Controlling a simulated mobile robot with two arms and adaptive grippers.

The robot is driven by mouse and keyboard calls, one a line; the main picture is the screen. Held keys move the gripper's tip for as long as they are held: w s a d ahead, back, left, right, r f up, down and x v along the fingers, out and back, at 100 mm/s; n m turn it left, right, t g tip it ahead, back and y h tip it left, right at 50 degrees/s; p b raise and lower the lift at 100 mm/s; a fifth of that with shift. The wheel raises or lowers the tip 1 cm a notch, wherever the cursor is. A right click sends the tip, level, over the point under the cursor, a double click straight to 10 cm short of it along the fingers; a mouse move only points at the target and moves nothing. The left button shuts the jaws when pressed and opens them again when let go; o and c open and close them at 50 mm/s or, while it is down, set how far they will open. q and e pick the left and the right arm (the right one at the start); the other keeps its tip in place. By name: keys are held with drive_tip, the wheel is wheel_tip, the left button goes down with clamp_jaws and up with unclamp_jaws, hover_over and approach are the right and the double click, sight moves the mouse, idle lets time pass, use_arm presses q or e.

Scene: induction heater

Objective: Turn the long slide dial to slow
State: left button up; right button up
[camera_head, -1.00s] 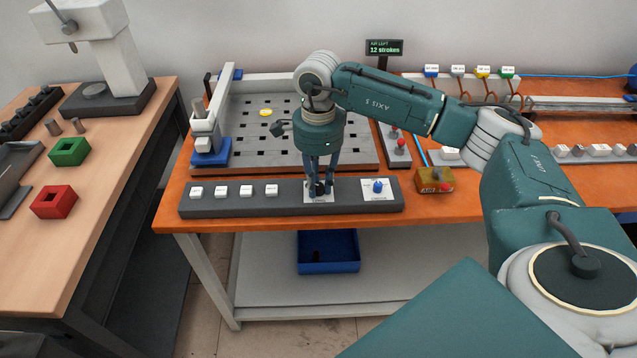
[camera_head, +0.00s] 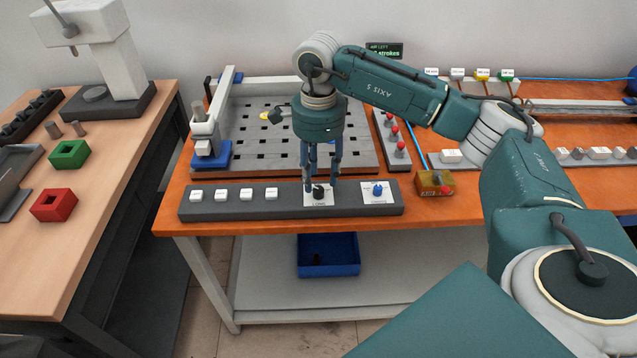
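A grey control bar (camera_head: 290,207) lies along the front edge of the orange table. It carries a black dial (camera_head: 318,192) on a white label plate and, to its right, a blue dial (camera_head: 378,190) on another white plate. The lettering is too small to read, so I cannot tell which setting either dial points to or which is named long slide. My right gripper (camera_head: 321,178) points down just above and behind the black dial, its fingers spread apart with nothing held between them. My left gripper is not in view.
Several white buttons (camera_head: 233,194) sit on the bar's left part. Behind is a perforated grey plate (camera_head: 255,145). A yellow box with a red button (camera_head: 435,184) and red-knobbed levers (camera_head: 395,140) stand to the right. A blue bin (camera_head: 329,270) is on the shelf below.

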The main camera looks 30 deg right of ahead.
sight(319, 189)
wheel_tip(319, 189, up, 8)
drive_tip(key=shift+s, duration=0.1)
idle(0.7)
